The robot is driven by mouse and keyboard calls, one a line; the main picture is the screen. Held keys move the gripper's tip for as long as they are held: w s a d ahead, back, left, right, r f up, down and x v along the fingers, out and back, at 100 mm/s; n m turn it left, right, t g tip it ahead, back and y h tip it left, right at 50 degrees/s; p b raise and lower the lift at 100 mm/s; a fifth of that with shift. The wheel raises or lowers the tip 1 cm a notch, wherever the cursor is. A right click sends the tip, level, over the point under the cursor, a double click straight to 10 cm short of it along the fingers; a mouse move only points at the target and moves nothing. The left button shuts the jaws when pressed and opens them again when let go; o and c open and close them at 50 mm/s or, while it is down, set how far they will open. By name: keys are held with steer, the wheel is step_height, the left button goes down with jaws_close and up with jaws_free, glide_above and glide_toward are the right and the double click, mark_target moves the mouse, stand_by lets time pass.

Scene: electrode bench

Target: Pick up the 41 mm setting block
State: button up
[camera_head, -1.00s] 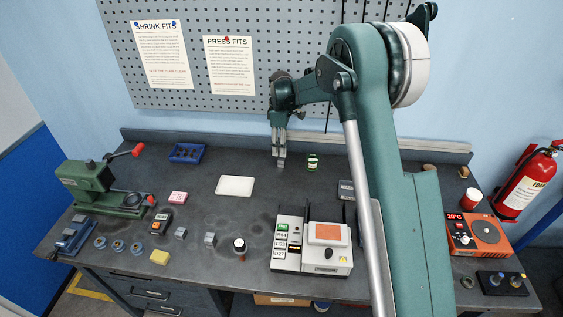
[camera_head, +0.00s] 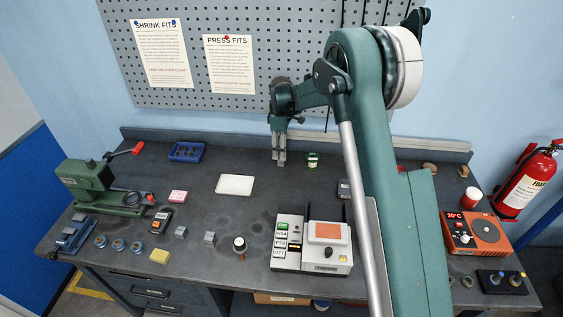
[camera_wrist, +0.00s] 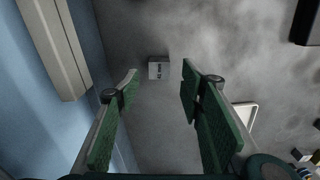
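My gripper (camera_head: 279,163) hangs above the back middle of the bench, fingers down. In the wrist view its two green-padded fingers (camera_wrist: 160,80) are spread apart with nothing between the pads; it is open. A small pale grey block (camera_wrist: 158,68) with a dark marking lies on the bench beyond the fingertips, in line with the gap. The marking is too small to read. In the head view two small grey blocks stand near the front, one left (camera_head: 181,232) and one right (camera_head: 209,238); I cannot read a size on either.
A white plate (camera_head: 235,185) lies left and in front of my gripper. A green tin (camera_head: 312,160) stands just right of it. A blue tray (camera_head: 187,152) is at the back left. A boxy instrument (camera_head: 325,260) stands at the front. The pegboard wall is behind.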

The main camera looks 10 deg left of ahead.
steer(key=shift+d+f, duration=0.1)
steer(key=shift+f, duration=2.5)
steer(key=c, duration=1.1)
steer(key=shift+r, duration=0.1)
steer(key=shift+c, duration=0.2)
steer(key=shift+r, duration=4.95)
